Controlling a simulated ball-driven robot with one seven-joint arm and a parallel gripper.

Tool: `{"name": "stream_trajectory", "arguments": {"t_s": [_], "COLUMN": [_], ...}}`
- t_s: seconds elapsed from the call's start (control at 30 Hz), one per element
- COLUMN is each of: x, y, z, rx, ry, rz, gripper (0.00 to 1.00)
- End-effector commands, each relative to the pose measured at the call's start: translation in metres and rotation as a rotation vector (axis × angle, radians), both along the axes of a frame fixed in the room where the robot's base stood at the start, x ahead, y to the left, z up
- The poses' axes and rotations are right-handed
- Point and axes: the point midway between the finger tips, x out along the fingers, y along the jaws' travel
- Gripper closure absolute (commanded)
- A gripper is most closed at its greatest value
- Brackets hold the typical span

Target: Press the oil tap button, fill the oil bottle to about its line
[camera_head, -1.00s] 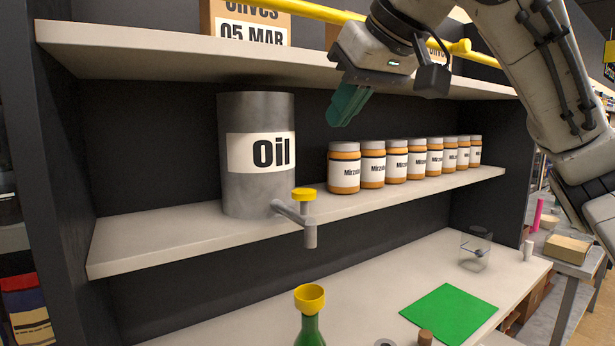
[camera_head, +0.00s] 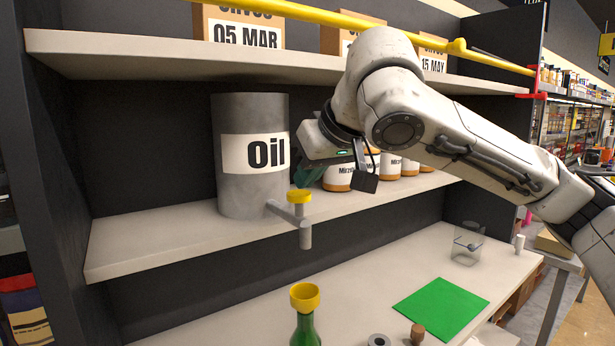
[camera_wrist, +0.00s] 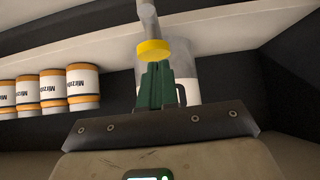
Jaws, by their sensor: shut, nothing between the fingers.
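The grey oil drum (camera_head: 250,190), labelled "Oil", stands on the middle shelf. Its tap (camera_head: 304,228) reaches out over the shelf's front edge, with the yellow button (camera_head: 299,196) on top. The green oil bottle (camera_head: 306,330), with a yellow funnel (camera_head: 305,297) in its neck, stands on the counter about below the spout; its lower part is cut off. My gripper (camera_head: 306,178) is shut and empty, close to the button at its upper right. In the wrist view the shut green fingers (camera_wrist: 155,72) point at the yellow button (camera_wrist: 153,50); I cannot tell whether they touch.
Orange-labelled jars (camera_head: 338,179) stand on the shelf behind my gripper, partly hidden by my arm. The upper shelf (camera_head: 180,52) and yellow bar (camera_head: 320,14) are above. A green mat (camera_head: 440,308), cork (camera_head: 417,334) and glass container (camera_head: 467,246) are on the counter.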

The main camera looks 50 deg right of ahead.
Motion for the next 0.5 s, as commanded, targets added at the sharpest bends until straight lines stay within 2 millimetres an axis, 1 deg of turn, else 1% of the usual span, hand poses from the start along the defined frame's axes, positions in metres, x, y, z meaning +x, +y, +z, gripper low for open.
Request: {"name": "stream_trajectory", "arguments": {"t_s": [0.1, 0.2, 0.5], "x": [-0.0002, -0.0002, -0.0001], "y": [0.0002, 0.0004, 0.0006], "z": [-0.0088, -0.0129, -0.0137], "rx": [-0.001, 0.0, 0.001], "ry": [0.0, 0.0, 0.0], "rz": [0.001, 0.001, 0.001], "gripper": [1.0, 1.0, 1.0]}}
